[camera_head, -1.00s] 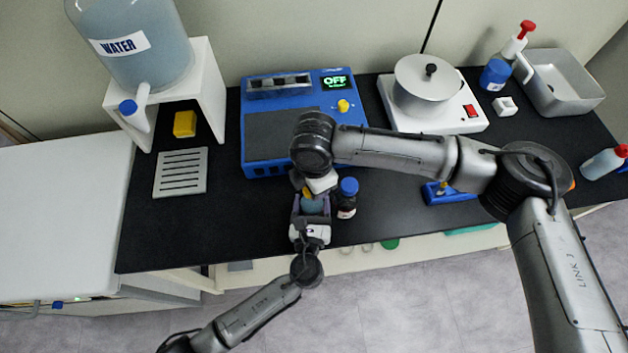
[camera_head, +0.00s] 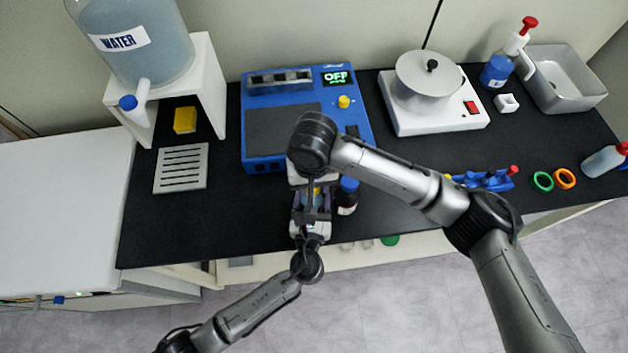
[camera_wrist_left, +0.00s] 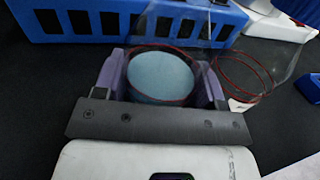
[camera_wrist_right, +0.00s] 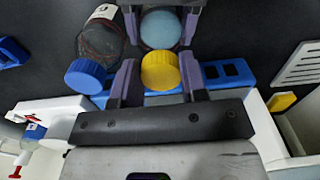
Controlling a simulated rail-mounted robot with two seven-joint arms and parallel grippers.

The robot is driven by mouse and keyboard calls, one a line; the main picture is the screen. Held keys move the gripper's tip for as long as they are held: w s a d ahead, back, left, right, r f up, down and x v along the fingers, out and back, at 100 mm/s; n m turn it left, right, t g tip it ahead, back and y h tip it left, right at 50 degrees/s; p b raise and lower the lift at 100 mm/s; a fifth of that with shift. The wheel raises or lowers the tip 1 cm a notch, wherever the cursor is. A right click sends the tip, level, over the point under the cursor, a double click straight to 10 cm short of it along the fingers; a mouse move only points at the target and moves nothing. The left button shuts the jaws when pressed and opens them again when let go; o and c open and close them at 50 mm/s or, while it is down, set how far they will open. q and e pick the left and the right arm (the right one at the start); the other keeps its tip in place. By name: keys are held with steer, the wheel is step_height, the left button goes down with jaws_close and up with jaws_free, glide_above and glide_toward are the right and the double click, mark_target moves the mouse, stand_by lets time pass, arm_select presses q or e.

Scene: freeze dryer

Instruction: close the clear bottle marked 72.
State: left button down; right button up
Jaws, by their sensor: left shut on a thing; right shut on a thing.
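My left gripper (camera_head: 312,207) is at the front edge of the black bench. It is shut on the clear bottle, whose light-blue round contents show between its purple fingers in the left wrist view (camera_wrist_left: 160,75) and beyond the yellow cap in the right wrist view (camera_wrist_right: 160,30). The mark 72 is not readable. My right gripper (camera_wrist_right: 159,78) is shut on a yellow cap (camera_wrist_right: 160,70), close to the bottle. I cannot tell whether cap and bottle touch. In the head view my right wrist hides part of both.
A blue rack (camera_head: 487,181), a green ring (camera_head: 543,181) and an orange ring (camera_head: 565,178) lie to the right.

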steer(key=m, duration=0.7)
steer(key=shift+a, duration=0.3)
steer(key=m, duration=0.8)
steer(key=shift+w, duration=0.2)
steer(key=m, duration=0.5)
steer(key=shift+w+m, duration=0.15)
steer(key=shift+m, duration=0.25)
steer(key=o, duration=0.9)
steer(key=shift+r, duration=2.2)
steer(key=shift+a, duration=0.1)
steer(key=shift+c, duration=0.3)
